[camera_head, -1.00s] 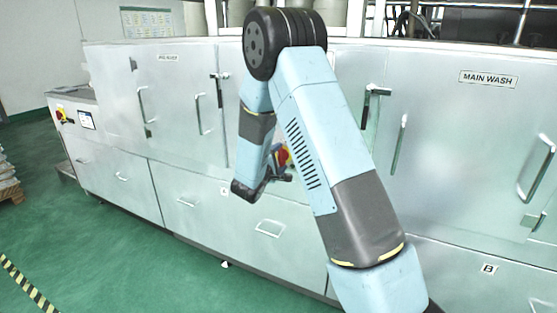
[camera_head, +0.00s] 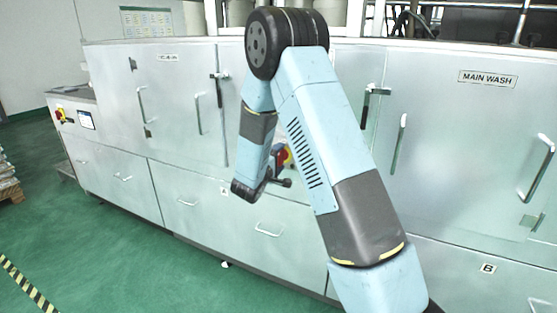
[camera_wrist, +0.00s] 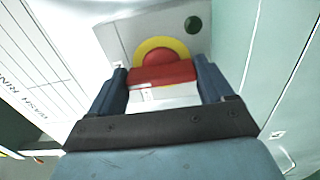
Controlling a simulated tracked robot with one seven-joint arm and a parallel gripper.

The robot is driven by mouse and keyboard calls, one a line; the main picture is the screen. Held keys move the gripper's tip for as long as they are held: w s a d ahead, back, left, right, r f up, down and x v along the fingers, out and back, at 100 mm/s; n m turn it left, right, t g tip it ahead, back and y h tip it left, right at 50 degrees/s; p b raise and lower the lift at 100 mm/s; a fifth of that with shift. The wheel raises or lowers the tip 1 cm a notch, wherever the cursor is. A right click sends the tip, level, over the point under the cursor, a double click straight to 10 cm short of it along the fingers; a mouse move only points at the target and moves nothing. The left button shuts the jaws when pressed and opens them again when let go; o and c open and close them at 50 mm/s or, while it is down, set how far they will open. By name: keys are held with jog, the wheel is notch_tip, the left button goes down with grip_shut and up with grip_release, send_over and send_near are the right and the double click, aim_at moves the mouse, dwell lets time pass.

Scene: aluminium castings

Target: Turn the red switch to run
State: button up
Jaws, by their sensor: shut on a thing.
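The red switch (camera_wrist: 163,70) is a red handle on a round yellow plate (camera_wrist: 160,45), set on a grey panel. In the wrist view my gripper (camera_wrist: 163,77) has one dark finger on each side of the handle and is shut on it. The handle's bar lies roughly across the picture, from finger to finger. In the head view the red switch (camera_head: 280,156) shows only partly behind my arm, and my gripper (camera_head: 279,178) is low in front of the machine. I cannot read any position marks around the handle.
A dark green round button (camera_wrist: 193,24) sits beside the switch. A white label sheet (camera_wrist: 40,75) is at the left in the wrist view. Another red and yellow switch (camera_head: 61,115) is on the machine's far left end. Door handles stick out along the front; green floor is open before it.

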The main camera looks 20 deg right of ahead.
jog(key=o, duration=0.7)
jog(key=shift+s+d+f, duration=0.1)
jog(key=shift+d+f, duration=0.1)
jog(key=shift+f, duration=0.05)
jog(key=shift+o, duration=1.2)
jog(key=shift+r, duration=0.1)
jog(key=v, duration=1.3)
jog(key=shift+s+a, duration=0.2)
jog(key=shift+a, duration=0.15)
jog(key=s+d+r+m+g, duration=0.4)
jog(key=s+d+r+g, duration=0.2)
jog(key=s+d, duration=0.25)
jog(key=s+d+r+m+g, duration=0.4)
jog(key=s+d+r+g, duration=0.25)
jog(key=s, duration=0.25)
jog(key=s+a+r+t+y, duration=0.2)
jog(key=s+a+r+y, duration=0.1)
jog(key=s+y, duration=0.3)
jog(key=s+a+r+m+t+y, duration=0.1)
jog(key=s+a+r+t+y, duration=0.1)
jog(key=s+y, duration=0.3)
jog(key=s+a+r, duration=0.1)
jog(key=s, duration=0.2)
jog(key=shift+s+r+m+y, duration=0.3)
jog(key=shift+s+y, duration=0.1)
